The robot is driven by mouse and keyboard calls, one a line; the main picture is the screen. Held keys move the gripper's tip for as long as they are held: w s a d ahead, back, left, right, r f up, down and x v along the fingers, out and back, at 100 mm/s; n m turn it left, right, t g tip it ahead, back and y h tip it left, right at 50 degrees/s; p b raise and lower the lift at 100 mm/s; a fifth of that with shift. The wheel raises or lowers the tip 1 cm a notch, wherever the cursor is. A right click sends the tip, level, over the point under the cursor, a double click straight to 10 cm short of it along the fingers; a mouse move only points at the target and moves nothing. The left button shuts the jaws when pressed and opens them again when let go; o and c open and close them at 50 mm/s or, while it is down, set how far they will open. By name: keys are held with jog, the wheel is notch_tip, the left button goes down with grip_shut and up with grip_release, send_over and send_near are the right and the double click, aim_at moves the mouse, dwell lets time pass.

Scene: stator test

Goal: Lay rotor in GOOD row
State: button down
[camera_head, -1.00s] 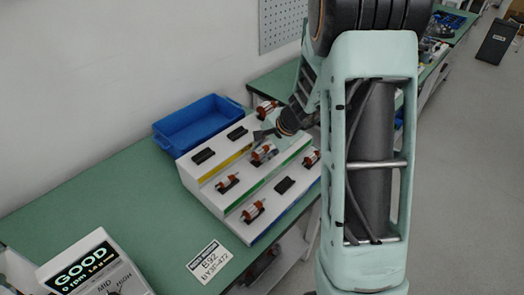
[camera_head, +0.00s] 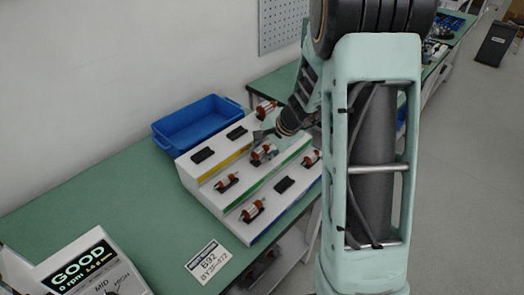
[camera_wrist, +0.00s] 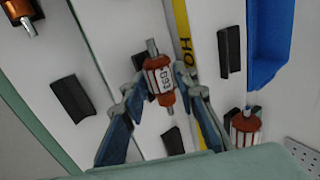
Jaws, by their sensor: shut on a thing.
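An empty black cradle (camera_wrist: 172,141) shows just beyond the fingers in the same row.
The top step has empty cradles (camera_head: 203,155) and a rotor (camera_wrist: 243,128); a yellow stripe runs below it. The bottom step has two rotors (camera_head: 253,210) around an empty cradle (camera_head: 284,184). A blue bin (camera_head: 165,141) stands behind; a tester reading GOOD (camera_head: 78,268) is at front left.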

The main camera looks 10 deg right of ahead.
jog(key=c, duration=1.8)
grip_release()
jog(key=shift+s+f, duration=0.3)
jog(key=shift+f, duration=0.35)
jog(key=o, duration=0.3)
jog(key=shift+w+f, duration=0.1)
jog(key=shift+w, duration=0.2)
jog(key=shift+o, duration=0.2)
jog(key=shift+r, duration=0.25)
jog(key=shift+r, duration=0.2)
jog(key=v, duration=1.1)
jog(key=shift+r, duration=0.25)
jog(key=shift+s+d, duration=0.1)
